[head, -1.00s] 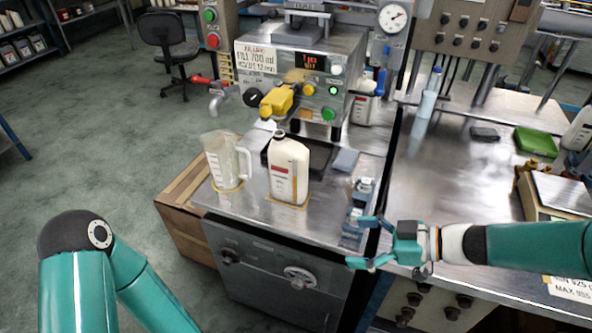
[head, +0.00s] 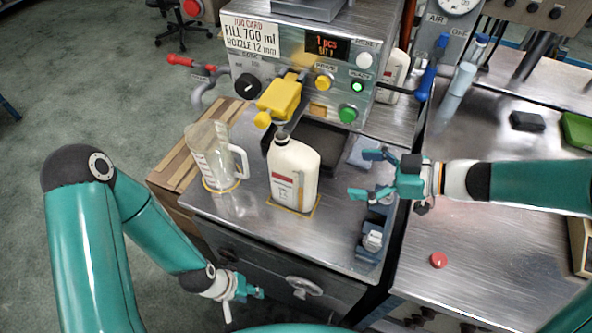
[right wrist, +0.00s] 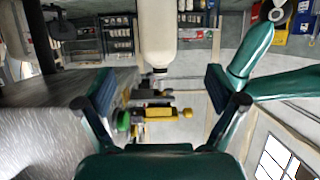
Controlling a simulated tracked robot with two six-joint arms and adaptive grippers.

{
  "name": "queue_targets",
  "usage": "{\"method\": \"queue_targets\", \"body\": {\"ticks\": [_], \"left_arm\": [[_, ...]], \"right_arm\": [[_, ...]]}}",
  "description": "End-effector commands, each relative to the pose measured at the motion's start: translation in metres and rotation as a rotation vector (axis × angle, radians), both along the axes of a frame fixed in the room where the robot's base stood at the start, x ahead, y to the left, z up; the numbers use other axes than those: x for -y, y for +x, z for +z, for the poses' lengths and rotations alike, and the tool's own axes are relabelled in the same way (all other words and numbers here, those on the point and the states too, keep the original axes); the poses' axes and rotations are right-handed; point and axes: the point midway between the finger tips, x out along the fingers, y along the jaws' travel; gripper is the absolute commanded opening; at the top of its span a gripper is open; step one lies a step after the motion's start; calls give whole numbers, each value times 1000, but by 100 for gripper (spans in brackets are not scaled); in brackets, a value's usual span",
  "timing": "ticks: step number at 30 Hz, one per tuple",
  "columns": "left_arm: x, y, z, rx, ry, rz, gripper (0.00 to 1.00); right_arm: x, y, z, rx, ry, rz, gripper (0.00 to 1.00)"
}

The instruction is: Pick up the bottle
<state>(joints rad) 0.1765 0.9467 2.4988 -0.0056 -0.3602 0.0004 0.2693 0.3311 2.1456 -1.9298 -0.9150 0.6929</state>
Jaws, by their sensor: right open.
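The white bottle (head: 292,178) with a red and white label stands upright on the metal bench top (head: 235,222), inside a yellow outline below the filling machine's nozzle. My right gripper (head: 365,174) is open and empty to the right of the bottle, with a gap between them. In the right wrist view the pale bottle (right wrist: 158,38) shows upside down, beyond and between the spread fingers (right wrist: 160,88). My left gripper (head: 247,288) hangs low in front of the cabinet, and its finger opening is too small to tell.
A clear measuring jug (head: 213,158) stands just left of the bottle. The filling machine (head: 300,52) with its yellow nozzle block (head: 280,97) is behind and above. A small grey fixture (head: 373,235) sits at the bench's right edge. A red cap (head: 438,260) lies on the right bench.

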Motion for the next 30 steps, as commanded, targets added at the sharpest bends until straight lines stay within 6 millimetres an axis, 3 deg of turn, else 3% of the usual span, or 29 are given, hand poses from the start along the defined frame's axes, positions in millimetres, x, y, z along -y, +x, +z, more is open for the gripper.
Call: {"method": "queue_targets", "body": {"ticks": [15,25,30], "left_arm": [[0,0,-5,0,0,0,40],[0,0,-4,0,0,0,40],[0,0,0,0,0,0,40]], "right_arm": [[-79,33,-38,-4,-1,-5,94],[-99,42,-47,-3,-1,-7,94],[-119,53,-55,-3,-2,-4,94]]}}
